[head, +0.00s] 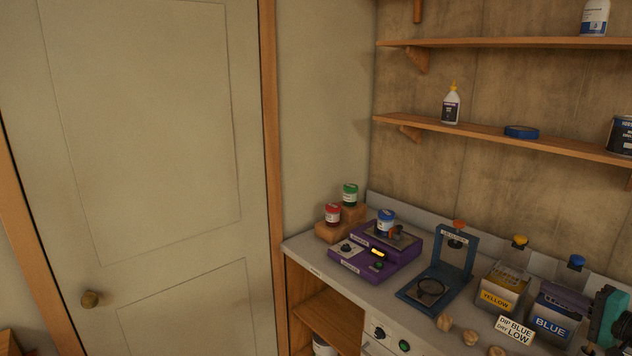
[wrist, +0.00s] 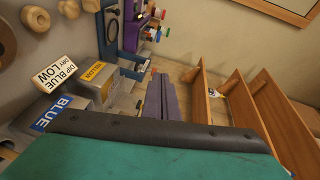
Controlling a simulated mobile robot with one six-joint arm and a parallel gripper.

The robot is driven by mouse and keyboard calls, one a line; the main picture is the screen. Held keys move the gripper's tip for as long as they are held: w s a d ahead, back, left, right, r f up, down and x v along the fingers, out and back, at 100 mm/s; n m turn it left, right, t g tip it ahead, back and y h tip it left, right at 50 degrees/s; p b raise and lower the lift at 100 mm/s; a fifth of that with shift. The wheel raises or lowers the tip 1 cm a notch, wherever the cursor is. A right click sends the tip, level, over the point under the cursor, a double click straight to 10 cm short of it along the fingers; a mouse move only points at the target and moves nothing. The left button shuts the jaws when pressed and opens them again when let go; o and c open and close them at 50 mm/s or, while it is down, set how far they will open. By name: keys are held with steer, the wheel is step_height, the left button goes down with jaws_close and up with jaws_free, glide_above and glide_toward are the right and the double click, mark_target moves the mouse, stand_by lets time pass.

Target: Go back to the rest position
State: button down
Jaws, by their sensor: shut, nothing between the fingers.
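My gripper (wrist: 160,82) shows in the wrist view as two grey-purple fingers close together beyond the teal body with its dark padded edge. The fingers are shut and nothing shows between them. In the head view my gripper (head: 554,291) is at the far right, with its teal body partly cut off by the picture edge. Its fingers point left and appear in front of or above the tank labelled BLUE (head: 551,325). The gap between fingers and tank cannot be judged. The tank also shows in the wrist view (wrist: 50,114).
The counter holds a YELLOW tank (head: 499,297), a sign (head: 515,330), a blue stand (head: 455,255), a purple device (head: 370,263), several wooden knobs and paint jars. Shelves (head: 500,130) with bottles hang on the wall behind. A closed door (head: 150,130) is at left.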

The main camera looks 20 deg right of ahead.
steer(key=w+a+f+n+g+y+b, duration=0.2)
steer(key=w+a+f+y, duration=0.1)
steer(key=w+a+f, duration=0.65)
steer(key=w+a+f+n+g+y+b, duration=0.1)
steer(key=w+a+f+y, duration=0.4)
steer(key=w+a, duration=0.6)
steer(key=a+f+n+g+y+b, duration=0.15)
steer(key=a+f+g, duration=0.25)
steer(key=a+f, duration=0.8)
steer(key=a+f+n+g+b, duration=0.2)
steer(key=a+f+g, duration=0.1)
steer(key=a+f, duration=1)
steer(key=s+a+f+n+g+h+b, duration=0.15)
steer(key=s+a+f+g, duration=0.25)
steer(key=s+a+f, duration=0.5)
steer(key=s+a+f+n+g+h+b, duration=0.1)
steer(key=s+a+f+n+g, duration=0.1)
steer(key=s+a+f+g, duration=0.65)
steer(key=s+a+f+n+h+b, duration=0.1)
steer(key=s+a+f+n+h, duration=0.25)
steer(key=s+f, duration=0.6)
steer(key=s+d+f+n+h, duration=0.2)
steer(key=s+d+h, duration=0.2)
steer(key=d, duration=0.5)
steer(key=shift+s+f+h, duration=0.2)
steer(key=shift+f+h, duration=0.1)
steer(key=shift+h, duration=0.35)
